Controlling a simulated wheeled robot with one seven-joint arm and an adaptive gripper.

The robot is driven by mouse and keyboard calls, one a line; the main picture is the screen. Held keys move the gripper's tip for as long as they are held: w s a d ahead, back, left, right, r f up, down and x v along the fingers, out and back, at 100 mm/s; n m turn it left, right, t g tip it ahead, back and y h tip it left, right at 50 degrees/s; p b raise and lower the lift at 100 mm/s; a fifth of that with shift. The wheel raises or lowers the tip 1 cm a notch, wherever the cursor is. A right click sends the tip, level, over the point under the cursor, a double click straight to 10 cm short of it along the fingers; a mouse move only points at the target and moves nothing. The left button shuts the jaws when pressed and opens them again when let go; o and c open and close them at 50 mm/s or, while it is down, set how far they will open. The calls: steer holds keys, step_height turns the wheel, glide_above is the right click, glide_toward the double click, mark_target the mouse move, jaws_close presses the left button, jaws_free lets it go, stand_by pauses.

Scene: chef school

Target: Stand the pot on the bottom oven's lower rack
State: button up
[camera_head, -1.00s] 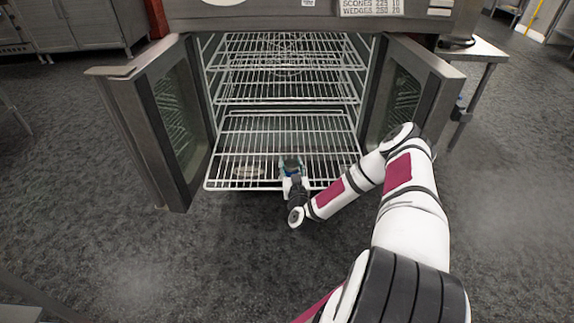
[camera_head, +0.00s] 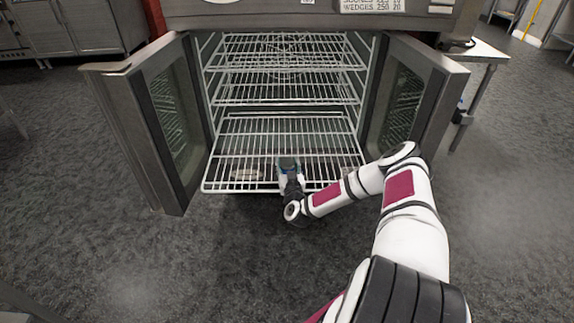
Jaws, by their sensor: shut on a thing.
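My gripper (camera_head: 290,178) reaches forward over the front edge of the bottom oven's lower rack (camera_head: 240,152). It is shut on a small dark, blue-green thing (camera_head: 288,162), which looks to be the pot. The thing shows just above the rack's front middle. It is too small to tell whether it touches the wires. My gripper hides its near side. The lower rack is a wire grid that sticks out of the oven (camera_head: 290,118) between the open doors. The rack around the thing looks empty.
The left oven door (camera_head: 150,120) and right oven door (camera_head: 415,95) stand open on both sides of the rack. More wire racks (camera_head: 285,90) sit above, with a gap over the lower one. A metal table (camera_head: 480,50) stands at the right. The grey floor in front is clear.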

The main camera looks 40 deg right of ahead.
steer(key=shift+f, duration=0.1)
steer(key=o, duration=1.2)
steer(key=shift+f, duration=0.1)
steer(key=shift+o, duration=0.2)
